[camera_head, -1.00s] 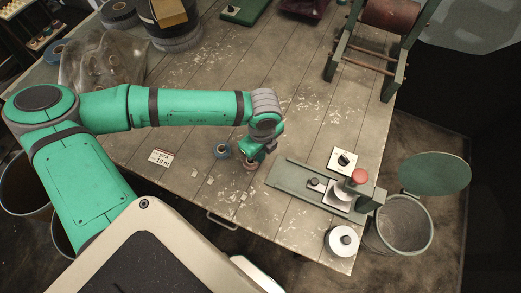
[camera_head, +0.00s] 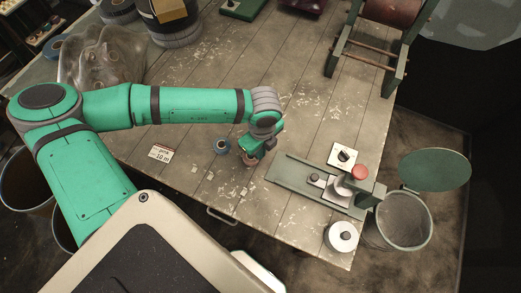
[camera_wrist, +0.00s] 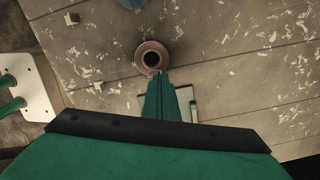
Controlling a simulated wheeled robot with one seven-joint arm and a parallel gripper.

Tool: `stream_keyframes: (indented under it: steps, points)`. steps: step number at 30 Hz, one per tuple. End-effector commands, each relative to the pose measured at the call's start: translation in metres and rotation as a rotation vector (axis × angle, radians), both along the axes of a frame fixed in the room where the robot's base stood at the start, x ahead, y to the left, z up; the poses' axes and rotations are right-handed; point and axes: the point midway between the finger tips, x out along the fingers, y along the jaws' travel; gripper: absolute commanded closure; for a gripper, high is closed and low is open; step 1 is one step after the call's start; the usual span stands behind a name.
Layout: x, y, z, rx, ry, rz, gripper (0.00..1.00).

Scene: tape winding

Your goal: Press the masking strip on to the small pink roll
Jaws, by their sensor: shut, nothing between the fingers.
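The small pink roll (camera_wrist: 152,57) lies flat on the table in the wrist view, its dark core facing up. In the head view the roll (camera_head: 249,161) is mostly hidden under my gripper (camera_head: 252,156). In the wrist view my gripper (camera_wrist: 160,76) is shut and empty, its fingertips at the roll's near rim. I cannot tell whether they touch it. A pale flat piece (camera_wrist: 188,101) shows beside and under the fingers; I cannot tell whether it is the masking strip.
A blue roll (camera_head: 221,147) sits just left of the pink roll. A green press with a red knob (camera_head: 359,172) stands to the right. Small pale bits (camera_head: 211,175) and a card reading "10 m" (camera_head: 160,153) lie to the left. The table's front edge is close.

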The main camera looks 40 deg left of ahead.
Motion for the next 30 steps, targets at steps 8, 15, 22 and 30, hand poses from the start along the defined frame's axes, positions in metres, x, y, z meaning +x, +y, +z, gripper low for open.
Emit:
stream_keyframes:
  steps: [8,15,22,30]
  points:
    - [-0.0001,0.0002,-0.0028,0.0,0.0,0.001,1.0]
    - [-0.0004,0.0005,-0.0053,0.0,0.0,0.002,1.0]
    - [0.0,0.0001,-0.0058,0.0,0.0,0.0,1.0]
    - [0.0002,-0.0002,-0.0065,-0.001,0.0,0.0,1.0]
